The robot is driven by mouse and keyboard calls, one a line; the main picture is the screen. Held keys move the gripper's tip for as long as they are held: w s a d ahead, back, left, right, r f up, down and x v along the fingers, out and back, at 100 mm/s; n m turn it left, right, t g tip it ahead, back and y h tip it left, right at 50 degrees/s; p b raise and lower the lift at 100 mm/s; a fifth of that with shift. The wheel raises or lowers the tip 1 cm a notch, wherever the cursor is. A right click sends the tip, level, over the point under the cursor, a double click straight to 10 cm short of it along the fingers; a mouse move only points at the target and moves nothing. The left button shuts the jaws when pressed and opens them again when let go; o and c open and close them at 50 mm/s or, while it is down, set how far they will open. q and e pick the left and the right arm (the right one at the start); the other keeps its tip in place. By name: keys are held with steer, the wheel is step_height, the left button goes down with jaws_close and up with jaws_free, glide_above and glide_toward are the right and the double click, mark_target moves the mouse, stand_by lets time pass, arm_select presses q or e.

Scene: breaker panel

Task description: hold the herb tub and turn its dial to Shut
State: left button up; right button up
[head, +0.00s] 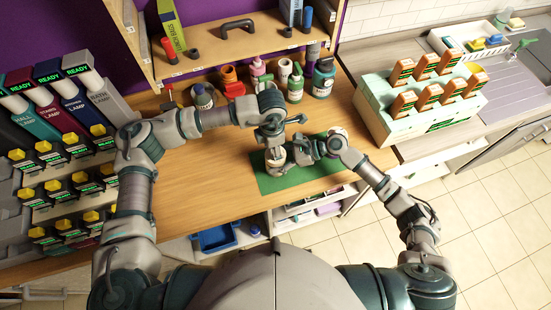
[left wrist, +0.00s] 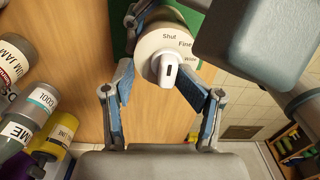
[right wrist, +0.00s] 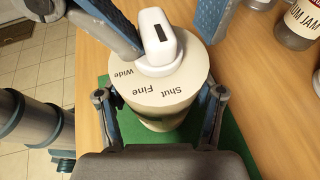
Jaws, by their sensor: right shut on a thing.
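The herb tub (right wrist: 165,105) is a cream cylinder standing on a green mat (head: 275,184). Its lid reads Shut, Fine and Wide, and shows in the left wrist view (left wrist: 155,43). A white dial (left wrist: 169,72) with a black mark stands up from the lid; I cannot tell which word it points to. My right gripper (right wrist: 160,104) is shut on the tub's sides. My left gripper (left wrist: 165,88) is above the lid, its fingers apart on either side of the dial, with a gap on at least one side. In the head view my grippers mostly hide the tub.
Several bottles and jars, including a teal-labelled one (head: 323,78), stand along the back under the shelf. Boxes and yellow-topped items (head: 60,160) fill the left side. A pale green crate with orange-tagged items (head: 385,110) stands at right. The wooden counter (head: 215,180) is clear left of the mat.

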arm_select(q)
steer(key=shift+r, duration=0.15)
arm_select(e)
steer(key=shift+f, duration=0.2)
arm_select(q)
steer(key=shift+s+r, duration=0.1)
steer(key=shift+r, duration=2.95)
arm_select(e)
steer(key=shift+f, duration=0.1)
steer(key=shift+s, duration=0.1)
steer(key=o, duration=1.3)
arm_select(q)
steer(key=shift+a+f, duration=0.1)
arm_select(e)
steer(key=shift+o, duration=0.3)
steer(key=shift+w+a, duration=0.1)
steer(key=shift+w, duration=0.1)
